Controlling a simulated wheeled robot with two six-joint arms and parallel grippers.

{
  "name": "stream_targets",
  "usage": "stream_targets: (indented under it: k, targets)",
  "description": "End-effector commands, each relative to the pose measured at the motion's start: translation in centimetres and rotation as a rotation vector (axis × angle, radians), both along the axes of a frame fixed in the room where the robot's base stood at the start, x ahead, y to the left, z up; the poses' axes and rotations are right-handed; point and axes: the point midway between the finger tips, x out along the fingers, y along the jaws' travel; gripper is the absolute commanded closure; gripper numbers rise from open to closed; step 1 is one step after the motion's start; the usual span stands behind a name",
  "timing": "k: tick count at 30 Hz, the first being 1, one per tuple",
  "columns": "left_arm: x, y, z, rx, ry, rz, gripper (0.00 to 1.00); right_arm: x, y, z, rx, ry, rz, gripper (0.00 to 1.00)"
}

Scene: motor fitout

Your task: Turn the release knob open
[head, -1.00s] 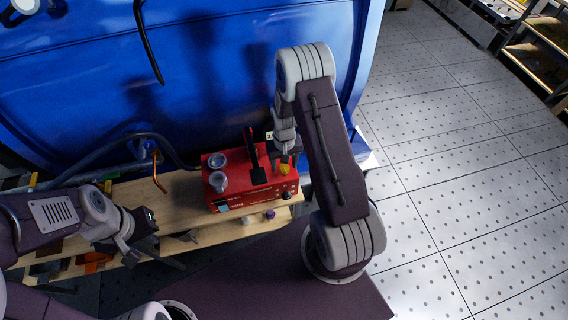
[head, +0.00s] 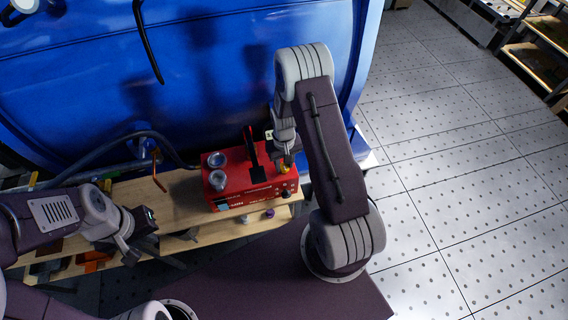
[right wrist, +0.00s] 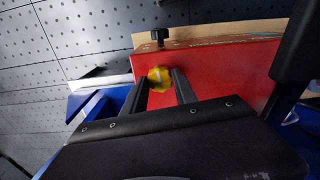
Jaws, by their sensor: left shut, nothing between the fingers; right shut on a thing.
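A red box (head: 232,177) sits on the wooden bench, with a black upright handle on top. A yellow knob (right wrist: 160,77) is on the red box near its right end; in the head view it is mostly covered by my right gripper (head: 284,170). In the right wrist view, my right gripper's fingers (right wrist: 160,88) stand on either side of the yellow knob and are shut on it. My left gripper (head: 180,240) is shut and empty, low at the left by the bench's front edge.
Two grey round fittings (head: 217,169) stand on the box's left end. A black knob (right wrist: 159,36) is on its front face. A large blue curved body (head: 215,80) rises behind the wooden bench (head: 185,205). A purple-capped small part (head: 269,214) lies in front.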

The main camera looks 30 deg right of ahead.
Motion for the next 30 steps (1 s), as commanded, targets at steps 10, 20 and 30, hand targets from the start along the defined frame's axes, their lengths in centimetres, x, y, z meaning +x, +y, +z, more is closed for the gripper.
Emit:
stream_targets:
  k: [10, 20, 30]
  targets:
    - [0.0, 0.0, -0.3, 0.0, 0.0, 0.0, 1.0, 0.03, 0.0, -0.03, 0.0, -0.001, 0.304, 1.0]
    - [0.0, 0.0, -0.5, 0.0, 0.0, 0.0, 1.0, 0.03, 0.0, 0.0, 0.0, -0.001, 0.618, 1.0]
    - [0.0, 0.0, -0.67, 0.0, 0.0, 0.0, 1.0, 0.03, 0.01, 0.01, 0.0, -0.001, 0.94, 1.0]
